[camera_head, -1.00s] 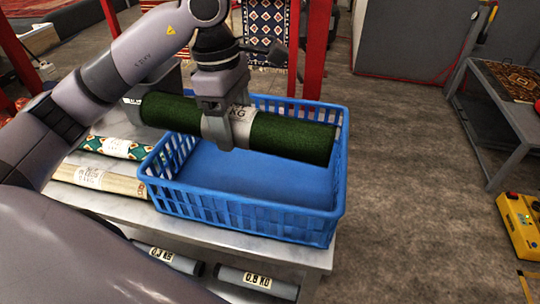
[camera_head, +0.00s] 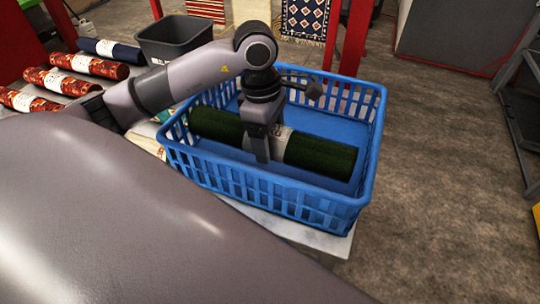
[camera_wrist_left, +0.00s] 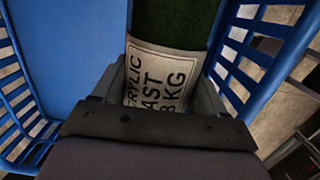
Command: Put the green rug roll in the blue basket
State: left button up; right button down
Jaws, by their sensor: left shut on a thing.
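The green rug roll (camera_head: 318,156) is a dark green cylinder with a white paper band around its middle. It lies lengthwise inside the blue basket (camera_head: 330,205), below the rim and close to the near wall. My left gripper (camera_head: 262,150) reaches down into the basket and is shut on the roll at its band. In the left wrist view the band (camera_wrist_left: 158,78) with black print sits between the fingers, with basket walls on both sides. The near wall partly hides the roll's underside, so I cannot tell whether it touches the basket floor. My right gripper is not in view.
The basket stands on a pale table (camera_head: 290,232). A dark grey bin (camera_head: 172,40) stands behind on the left. Red patterned rolls (camera_head: 88,64) and a dark blue roll (camera_head: 110,50) lie at the far left. Red posts (camera_head: 350,40) rise behind the basket. Open floor lies to the right.

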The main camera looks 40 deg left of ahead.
pick_arm(q)
notch_tip(320, 180, down, 6)
jog(key=shift+r, duration=0.15)
jog(key=o, duration=1.5)
jog(key=shift+o, duration=0.2)
jog(key=r, duration=0.4)
jog(key=a+r, duration=0.1)
jog(key=r, duration=0.7)
jog(key=shift+s+a, duration=0.15)
jog(key=shift+a, duration=0.05)
